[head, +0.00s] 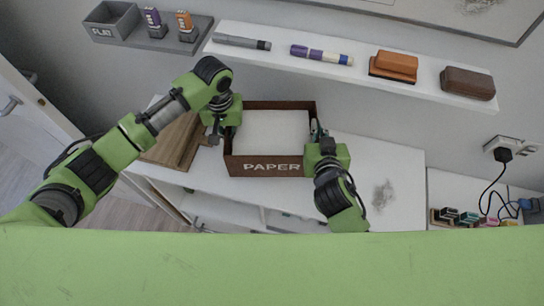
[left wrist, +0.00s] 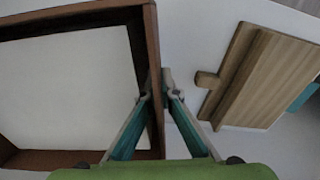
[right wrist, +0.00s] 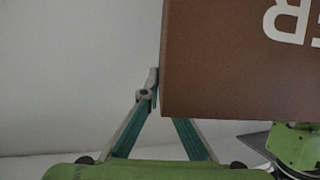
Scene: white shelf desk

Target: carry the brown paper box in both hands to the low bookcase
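The brown paper box (head: 265,167), open on top with white paper (head: 272,130) inside and PAPER on its front, is over the white desk top (head: 375,160). I cannot tell whether it touches the desk. My left gripper (head: 223,122) is at its left wall. In the left wrist view its fingers (left wrist: 158,97) are on both sides of the box wall (left wrist: 152,45), closed against it. My right gripper (head: 318,138) is at the right wall. In the right wrist view one finger (right wrist: 152,88) touches the box edge (right wrist: 230,70); the other's tip is hidden. I cannot clearly identify the low bookcase.
A wooden object (head: 175,140) lies left of the box. A wall shelf (head: 350,75) with markers and erasers hangs behind it. A grey tray (head: 112,20) and stamps are at upper left. A socket with plug (head: 503,153) is at right.

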